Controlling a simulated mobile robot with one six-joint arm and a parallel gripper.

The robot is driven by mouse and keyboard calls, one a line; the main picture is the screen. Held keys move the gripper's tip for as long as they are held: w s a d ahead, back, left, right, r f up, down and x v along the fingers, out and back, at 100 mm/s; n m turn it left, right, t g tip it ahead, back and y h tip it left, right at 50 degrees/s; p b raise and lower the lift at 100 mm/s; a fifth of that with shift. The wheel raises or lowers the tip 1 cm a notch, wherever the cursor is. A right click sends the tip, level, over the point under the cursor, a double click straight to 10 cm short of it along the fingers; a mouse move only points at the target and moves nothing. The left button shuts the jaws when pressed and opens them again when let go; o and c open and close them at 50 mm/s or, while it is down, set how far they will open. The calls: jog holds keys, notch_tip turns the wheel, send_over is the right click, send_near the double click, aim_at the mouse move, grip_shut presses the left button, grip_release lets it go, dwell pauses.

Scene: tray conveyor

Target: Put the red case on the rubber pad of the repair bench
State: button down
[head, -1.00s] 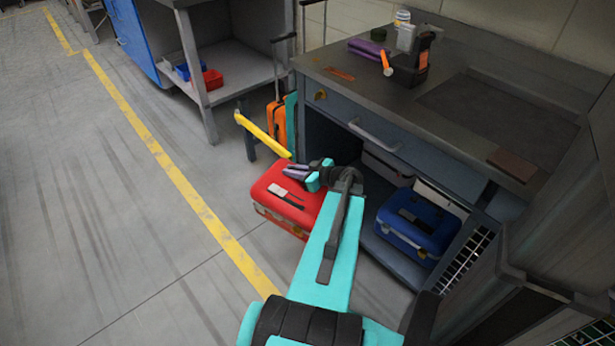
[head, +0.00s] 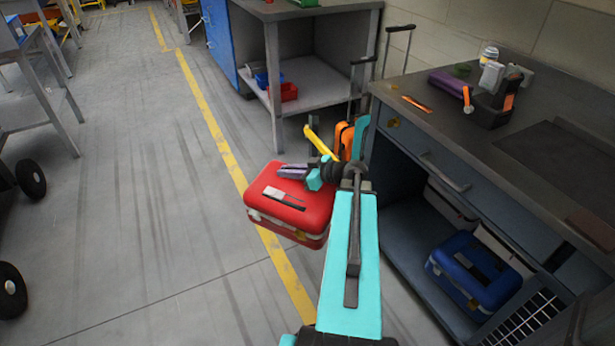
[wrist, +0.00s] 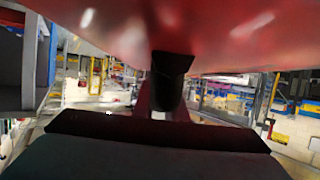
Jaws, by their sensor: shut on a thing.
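The red case (head: 290,208) with a pale label on top is left of the repair bench, in front of the yellow floor line in the head view. My gripper (head: 297,172) is shut on it at the top. The case's red surface (wrist: 120,25) fills the top of the wrist view; the fingers' hold is hidden there. The height of the case above the floor is hard to judge. The repair bench (head: 450,130) stands at right. Its dark rubber pad (head: 560,160) lies flat on the bench top and looks bare.
A dark caddy (head: 493,105), a white-capped bottle (head: 489,55) and a purple item (head: 450,82) stand at the bench's back left. A blue case (head: 472,270) sits on the lower shelf. An orange suitcase (head: 343,138) and yellow bar (head: 318,145) are behind my gripper.

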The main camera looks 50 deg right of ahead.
jog(key=w+a+r+n+g+y, duration=0.1)
jog(key=a+r, duration=0.4)
jog(key=a, duration=0.8)
jog(key=w+a+r+n+g+y, duration=0.2)
jog(key=w+a+r+n+y, duration=0.1)
jog(key=a, duration=1)
jog(key=w+a+r+n+g+y, duration=0.2)
jog(key=w+a+r, duration=0.4)
jog(key=a, duration=0.7)
notch_tip(320, 180, up, 2)
jog(key=shift+r+n+y, duration=0.15)
jog(key=shift+n+y, duration=0.45)
jog(key=shift+n, duration=0.2)
jog(key=shift+d, duration=0.1)
